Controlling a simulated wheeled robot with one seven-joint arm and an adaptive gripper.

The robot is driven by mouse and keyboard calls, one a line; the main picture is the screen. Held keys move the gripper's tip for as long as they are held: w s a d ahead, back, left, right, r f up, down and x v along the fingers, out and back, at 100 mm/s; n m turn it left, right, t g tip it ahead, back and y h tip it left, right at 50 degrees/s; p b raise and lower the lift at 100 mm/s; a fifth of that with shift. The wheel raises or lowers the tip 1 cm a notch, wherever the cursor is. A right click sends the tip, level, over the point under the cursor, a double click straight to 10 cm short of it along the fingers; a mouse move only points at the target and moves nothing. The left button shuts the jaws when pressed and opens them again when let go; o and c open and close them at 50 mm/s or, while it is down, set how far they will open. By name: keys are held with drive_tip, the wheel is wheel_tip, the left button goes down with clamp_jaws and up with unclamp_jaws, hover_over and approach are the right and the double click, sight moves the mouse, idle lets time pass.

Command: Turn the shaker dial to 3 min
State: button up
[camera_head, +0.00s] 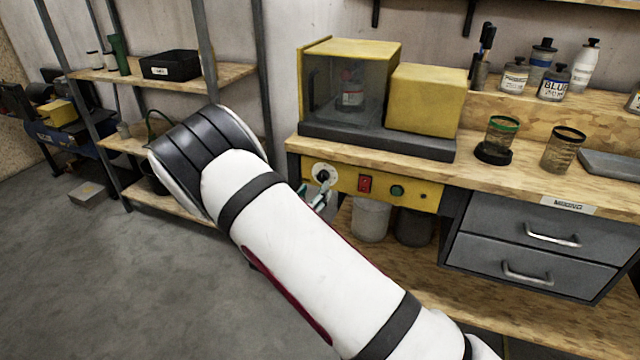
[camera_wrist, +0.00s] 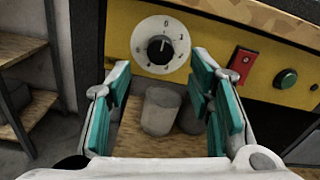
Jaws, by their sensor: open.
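The shaker dial (camera_head: 323,174) is a white round plate at the left end of the yellow front panel. In the wrist view the dial (camera_wrist: 151,60) has a black knob (camera_wrist: 158,47) at its centre and a 0 at the top; the other marks and the knob's exact setting are too small to read surely. My gripper (camera_wrist: 160,75) is open, its green-padded fingers spread left and right below the dial, with nothing between them. In the head view my gripper (camera_head: 318,195) is mostly hidden behind my arm, close in front of the panel.
A red switch (camera_head: 365,184) and a green button (camera_head: 397,191) sit right of the dial. The shaker (camera_head: 330,90) has a clear-fronted box holding a bottle. Grey containers (camera_head: 370,220) stand on the shelf below. Drawers (camera_head: 540,240) are at right; open floor lies left.

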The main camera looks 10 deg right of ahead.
sight(322, 179)
drive_tip(key=x, duration=0.5)
drive_tip(key=shift+w+d, duration=0.2)
drive_tip(key=shift+w, duration=0.1)
drive_tip(key=shift+c, duration=0.6)
clamp_jaws()
